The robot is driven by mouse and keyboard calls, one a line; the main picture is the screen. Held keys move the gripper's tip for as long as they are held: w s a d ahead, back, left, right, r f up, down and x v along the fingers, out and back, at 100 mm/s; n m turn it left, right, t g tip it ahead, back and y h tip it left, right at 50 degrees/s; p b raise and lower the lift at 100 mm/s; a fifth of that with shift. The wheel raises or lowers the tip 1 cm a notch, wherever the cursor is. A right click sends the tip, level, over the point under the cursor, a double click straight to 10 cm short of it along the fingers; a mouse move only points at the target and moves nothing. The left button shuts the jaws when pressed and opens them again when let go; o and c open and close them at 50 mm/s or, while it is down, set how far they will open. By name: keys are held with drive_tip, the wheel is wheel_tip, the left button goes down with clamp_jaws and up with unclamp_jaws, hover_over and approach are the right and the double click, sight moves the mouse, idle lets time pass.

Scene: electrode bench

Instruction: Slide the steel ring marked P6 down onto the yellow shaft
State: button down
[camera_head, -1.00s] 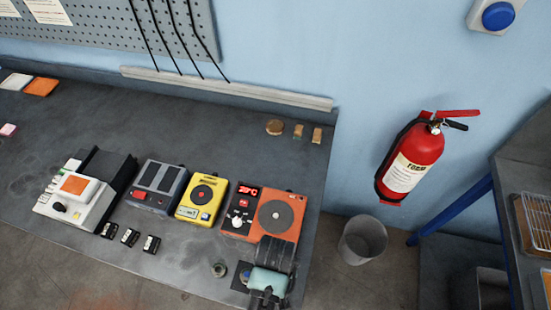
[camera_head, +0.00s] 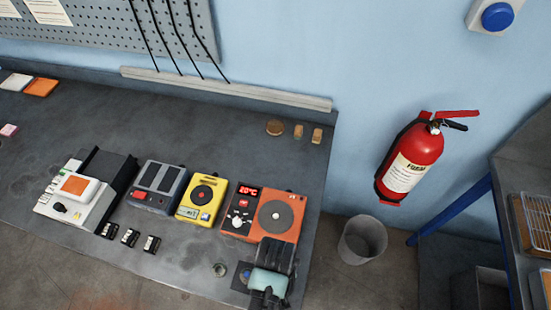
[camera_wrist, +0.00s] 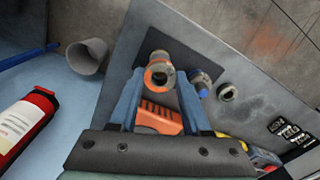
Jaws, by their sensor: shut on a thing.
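My gripper (camera_wrist: 158,80) is shut on a steel ring (camera_wrist: 160,75) in the wrist view, with a blue finger on each side. An orange-tan round part (camera_wrist: 157,57), possibly the top of the yellow shaft, shows just beyond the ring. I cannot tell whether the ring is around it or above it. No P6 marking is legible. A blue shaft (camera_wrist: 200,79) stands beside it on a dark base plate (camera_wrist: 186,58). In the head view my gripper's fingertips and the held ring are hidden behind my arm; the base plate (camera_head: 238,284) shows partly.
A loose ring (camera_wrist: 227,92) lies on the bench beside the base plate, also in the head view (camera_head: 219,270). An orange hotplate (camera_head: 262,214) and yellow device (camera_head: 202,199) stand behind. A bin (camera_head: 362,240) and extinguisher (camera_head: 410,160) are right of the bench.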

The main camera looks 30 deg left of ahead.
drive_tip(key=shift+f, duration=0.2)
drive_tip(key=shift+f, duration=0.25)
unclamp_jaws()
drive_tip(key=shift+r, duration=0.1)
idle(0.6)
wheel_tip(320, 180, up, 7)
drive_tip(key=p, duration=0.7)
idle(0.6)
